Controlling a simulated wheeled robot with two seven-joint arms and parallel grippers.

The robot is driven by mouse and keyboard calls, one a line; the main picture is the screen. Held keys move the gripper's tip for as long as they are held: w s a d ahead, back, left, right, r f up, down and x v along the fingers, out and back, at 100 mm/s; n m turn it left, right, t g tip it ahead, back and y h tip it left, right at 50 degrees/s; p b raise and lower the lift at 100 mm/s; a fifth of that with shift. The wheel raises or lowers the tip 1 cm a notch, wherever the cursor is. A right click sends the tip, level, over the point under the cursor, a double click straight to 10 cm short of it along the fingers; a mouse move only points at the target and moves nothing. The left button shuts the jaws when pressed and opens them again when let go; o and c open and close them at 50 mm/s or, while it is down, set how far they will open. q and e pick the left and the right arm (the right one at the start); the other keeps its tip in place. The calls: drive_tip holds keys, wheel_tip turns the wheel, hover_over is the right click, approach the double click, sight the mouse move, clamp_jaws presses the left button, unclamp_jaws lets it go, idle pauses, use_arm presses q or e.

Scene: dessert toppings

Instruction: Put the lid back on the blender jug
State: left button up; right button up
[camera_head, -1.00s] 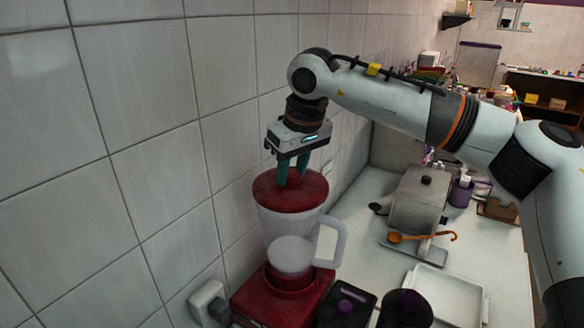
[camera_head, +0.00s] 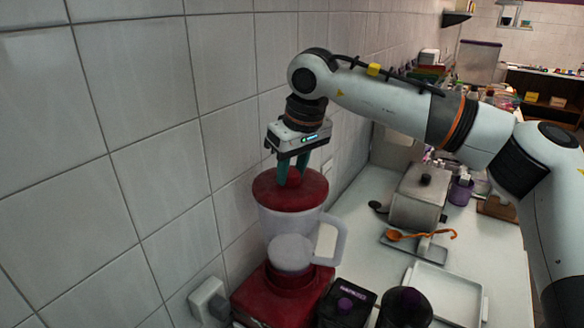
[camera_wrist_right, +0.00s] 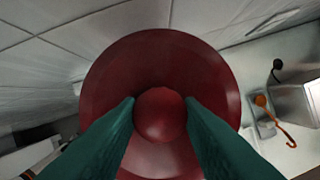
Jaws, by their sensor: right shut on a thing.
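The red lid (camera_head: 290,190) sits at the top of the blender jug (camera_head: 290,228), covering its mouth, and looks about level. Whether it is fully seated cannot be told. The jug is pale and translucent, with a handle on the right, and stands upright on its red base (camera_head: 282,295). My right gripper (camera_head: 292,180) points down over the lid, shut on its knob. In the right wrist view the green fingers (camera_wrist_right: 160,112) are on both sides of the round knob, with the lid (camera_wrist_right: 160,55) below. My left gripper is not in view.
A tiled wall (camera_head: 150,150) is close behind and left of the blender. On the counter to the right are a metal pot (camera_head: 417,200), an orange ladle (camera_head: 425,235) on a grey rest, and a white tray (camera_head: 450,290). Dark containers (camera_head: 347,302) stand close to the base.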

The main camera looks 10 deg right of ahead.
idle(0.4)
drive_tip(key=o, duration=1.6)
drive_tip(key=shift+c, duration=0.2)
drive_tip(key=shift+r, duration=0.1)
drive_tip(key=shift+r+p, duration=2.95)
drive_tip(key=shift+r, duration=0.5)
clamp_jaws()
